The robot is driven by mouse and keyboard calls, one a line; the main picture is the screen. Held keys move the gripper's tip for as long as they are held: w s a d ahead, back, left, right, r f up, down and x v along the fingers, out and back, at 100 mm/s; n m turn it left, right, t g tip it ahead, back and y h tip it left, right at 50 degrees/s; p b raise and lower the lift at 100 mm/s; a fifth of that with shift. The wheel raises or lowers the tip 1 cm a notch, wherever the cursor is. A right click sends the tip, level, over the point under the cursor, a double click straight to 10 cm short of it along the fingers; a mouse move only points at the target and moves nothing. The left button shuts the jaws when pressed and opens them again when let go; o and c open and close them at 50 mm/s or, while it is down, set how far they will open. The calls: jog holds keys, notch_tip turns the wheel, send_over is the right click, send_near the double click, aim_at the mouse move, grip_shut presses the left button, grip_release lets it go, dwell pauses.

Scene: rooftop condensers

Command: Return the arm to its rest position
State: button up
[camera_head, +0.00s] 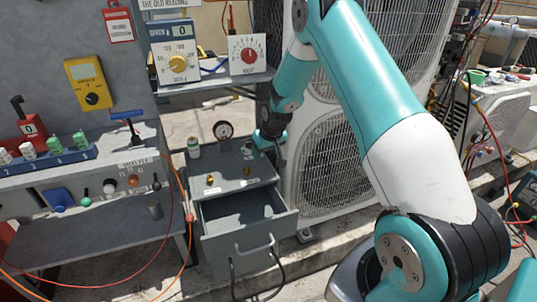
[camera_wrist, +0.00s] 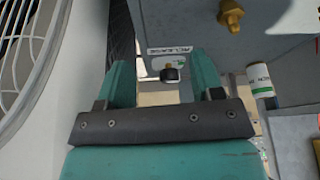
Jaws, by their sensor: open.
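My teal and white arm reaches from the lower right, up and over to the middle of the head view. My gripper (camera_head: 272,145) hangs there above the back right of a grey drawer cabinet (camera_head: 222,228). In the wrist view its two teal fingers (camera_wrist: 163,82) are spread apart with nothing held between them. The cabinet's drawer (camera_head: 262,227) is pulled open toward the viewer.
A large condenser (camera_head: 335,160) rises close to the right of my gripper. A grey panel bench (camera_head: 90,176) with a yellow meter (camera_head: 89,83) and cables is at left.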

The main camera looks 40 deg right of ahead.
jog(key=shift+s+a, duration=0.1)
jog(key=shift+s, duration=0.85)
jog(key=s+a+r+n+g+y+p, duration=0.1)
jog(key=s+a+r+p, duration=0.1)
jog(key=s+a+r, duration=0.4)
jog(key=s+a+r+n+y+p, duration=0.2)
jog(key=a+r, duration=0.6)
jog(key=r, duration=0.2)
jog(key=s+a+r+n+g+y+p, duration=0.1)
jog(key=s+a+r+p, duration=0.2)
jog(key=s+a+r, duration=0.35)
jog(key=s+a+r+n+g+p, duration=0.1)
jog(key=s+a+r+n+p, duration=0.1)
jog(key=s+r, duration=0.4)
jog(key=s+a+r+n+g+p, duration=0.1)
jog(key=s+a+r, duration=0.4)
jog(key=s, duration=0.7)
jog(key=shift+s+a+r+n+y+p, duration=0.2)
jog(key=shift+r+n+y+p, duration=0.2)
jog(key=shift+r+n, duration=0.25)
